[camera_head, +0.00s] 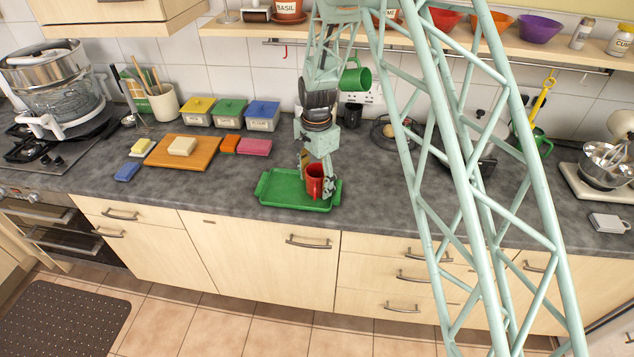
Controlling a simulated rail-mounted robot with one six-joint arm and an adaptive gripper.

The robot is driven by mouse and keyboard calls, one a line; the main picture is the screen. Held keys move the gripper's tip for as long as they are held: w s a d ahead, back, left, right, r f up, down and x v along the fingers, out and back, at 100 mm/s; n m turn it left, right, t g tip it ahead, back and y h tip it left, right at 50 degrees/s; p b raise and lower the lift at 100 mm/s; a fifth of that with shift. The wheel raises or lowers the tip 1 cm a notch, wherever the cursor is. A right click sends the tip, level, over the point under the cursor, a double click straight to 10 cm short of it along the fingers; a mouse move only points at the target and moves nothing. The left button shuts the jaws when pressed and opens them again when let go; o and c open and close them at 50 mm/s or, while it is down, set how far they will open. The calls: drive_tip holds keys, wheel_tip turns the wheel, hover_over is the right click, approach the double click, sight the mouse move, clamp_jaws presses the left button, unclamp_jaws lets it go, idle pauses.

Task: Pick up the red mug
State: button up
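The red mug (314,182) is at the green tray (282,187) on the grey counter, towards the tray's right side. My gripper (316,180) points down at the mug from above, with a finger on its left side and a finger on its right side. The fingers look very close to the mug's wall. I cannot tell whether they press on it, or whether the mug rests on the tray or hangs just above it. The gripper hides part of the mug's upper rim.
A green mug (356,75) hangs under the shelf, close to my arm. A wooden board (182,152) with a pale block is left of the tray. Three lidded boxes (229,113) stand at the wall. A mixer (602,168) is at right. Counter around the tray's front is free.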

drive_tip(key=c, duration=1.2)
drive_tip(key=shift+o, duration=0.2)
drive_tip(key=shift+r, duration=0.1)
drive_tip(key=shift+r, duration=1.7)
drive_tip(key=s+d+b, duration=0.1)
drive_tip(key=s+d, duration=0.1)
drive_tip(key=s, duration=0.5)
drive_tip(key=s+d+r, duration=0.1)
drive_tip(key=s+d, duration=0.1)
drive_tip(key=s, duration=0.6)
drive_tip(key=shift+s+d+r+b, duration=0.15)
drive_tip(key=shift+d+r+b, duration=0.1)
drive_tip(key=shift+b, duration=0.1)
